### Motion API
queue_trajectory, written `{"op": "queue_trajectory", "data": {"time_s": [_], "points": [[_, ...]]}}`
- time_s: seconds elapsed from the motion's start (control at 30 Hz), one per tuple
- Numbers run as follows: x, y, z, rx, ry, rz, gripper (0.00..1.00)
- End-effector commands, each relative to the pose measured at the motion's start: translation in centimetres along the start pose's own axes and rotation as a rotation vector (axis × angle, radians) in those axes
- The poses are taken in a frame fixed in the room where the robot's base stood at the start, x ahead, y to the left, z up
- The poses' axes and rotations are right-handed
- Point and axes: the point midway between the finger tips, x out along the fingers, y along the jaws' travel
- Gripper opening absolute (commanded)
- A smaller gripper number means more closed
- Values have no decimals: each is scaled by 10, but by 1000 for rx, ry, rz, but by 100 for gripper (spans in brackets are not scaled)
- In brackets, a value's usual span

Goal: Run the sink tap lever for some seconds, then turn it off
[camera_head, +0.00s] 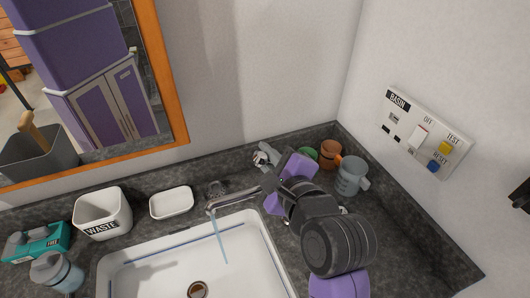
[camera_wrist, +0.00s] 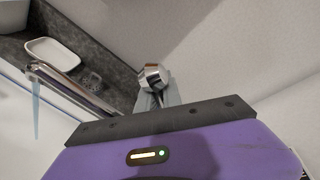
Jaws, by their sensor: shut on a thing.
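The chrome sink tap (camera_head: 234,200) reaches out over the white basin (camera_head: 127,282), and a thin blue stream of water (camera_head: 219,240) runs from its spout. In the wrist view the spout (camera_wrist: 72,85) and stream (camera_wrist: 36,112) show at the left. My gripper (camera_head: 266,160) is at the tap's lever end, behind the basin. In the wrist view my gripper (camera_wrist: 156,96) is shut on the chrome tap lever (camera_wrist: 153,75), whose rounded end shows between the fingertips. The lower part of the lever is hidden by my fingers and wrist.
A white soap dish (camera_head: 171,203), a WASTE bin (camera_head: 103,214) and a soap bottle (camera_head: 57,273) stand left of the tap. An orange cup (camera_head: 330,153) and a grey mug (camera_head: 350,176) stand close right of my gripper. A switch panel (camera_head: 420,132) is on the right wall.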

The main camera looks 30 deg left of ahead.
Motion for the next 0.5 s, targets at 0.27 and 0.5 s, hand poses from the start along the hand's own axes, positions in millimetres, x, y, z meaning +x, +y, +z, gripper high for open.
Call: {"op": "queue_trajectory", "data": {"time_s": [0.27,0.5], "points": [[0,0,7,-2,-13,1,32],[-2,0,3,-2,-6,-1,32]]}}
